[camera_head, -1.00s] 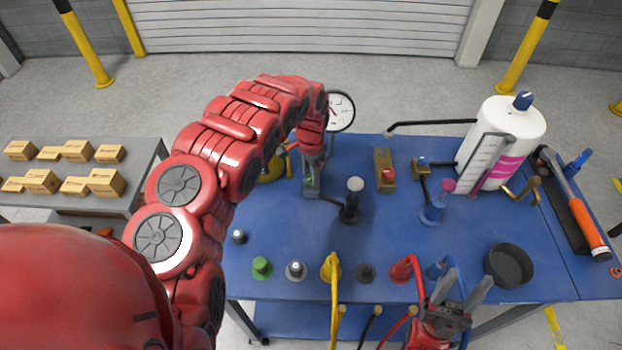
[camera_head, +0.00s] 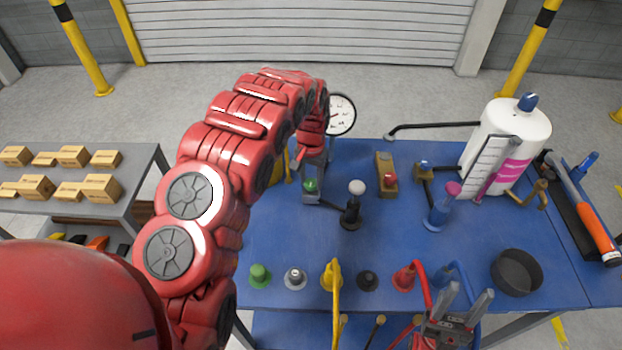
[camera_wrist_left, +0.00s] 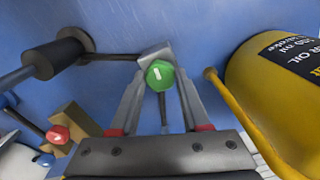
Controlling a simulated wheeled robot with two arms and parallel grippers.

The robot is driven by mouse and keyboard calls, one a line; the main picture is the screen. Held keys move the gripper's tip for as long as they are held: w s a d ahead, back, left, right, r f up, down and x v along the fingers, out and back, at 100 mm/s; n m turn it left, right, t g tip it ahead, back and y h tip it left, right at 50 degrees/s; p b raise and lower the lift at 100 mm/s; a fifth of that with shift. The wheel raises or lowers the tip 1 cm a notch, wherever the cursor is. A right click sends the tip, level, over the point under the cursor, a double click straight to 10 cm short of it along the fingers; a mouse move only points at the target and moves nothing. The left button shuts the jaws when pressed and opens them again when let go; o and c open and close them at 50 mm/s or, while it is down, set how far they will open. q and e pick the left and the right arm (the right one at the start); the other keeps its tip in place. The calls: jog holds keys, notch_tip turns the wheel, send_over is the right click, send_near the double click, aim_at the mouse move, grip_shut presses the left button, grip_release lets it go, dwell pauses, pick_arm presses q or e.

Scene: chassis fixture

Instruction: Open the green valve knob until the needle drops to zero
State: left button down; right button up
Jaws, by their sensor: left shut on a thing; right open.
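The green valve knob (camera_wrist_left: 160,74) with a white mark sits between the fingertips of my left gripper (camera_wrist_left: 157,62) in the left wrist view, and the gripper is shut on it. In the head view my left gripper (camera_head: 311,177) points down at the back left of the blue table, with the green knob (camera_head: 310,185) just showing at its tips. The round white gauge (camera_head: 340,115) stands behind it, partly covered by my arm. A short reddish needle shows, but its reading is too small to tell. My right gripper (camera_head: 466,305) is open and empty at the table's front edge.
A black lever with a white ball (camera_head: 356,188) stands close right of the left gripper. A yellow oil bottle (camera_wrist_left: 275,95) is close beside it. A wooden block with a red button (camera_head: 388,178) and a large white bottle (camera_head: 505,140) are further right. Coloured plugs line the front.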

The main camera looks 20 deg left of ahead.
aim_at(311, 182)
dwell(0.4)
pick_arm(q)
jog(key=shift+c, duration=1.9)
grip_release()
notch_tip(311, 182, up, 17)
jog(key=p, duration=1.3)
jog(key=shift+r, duration=0.2)
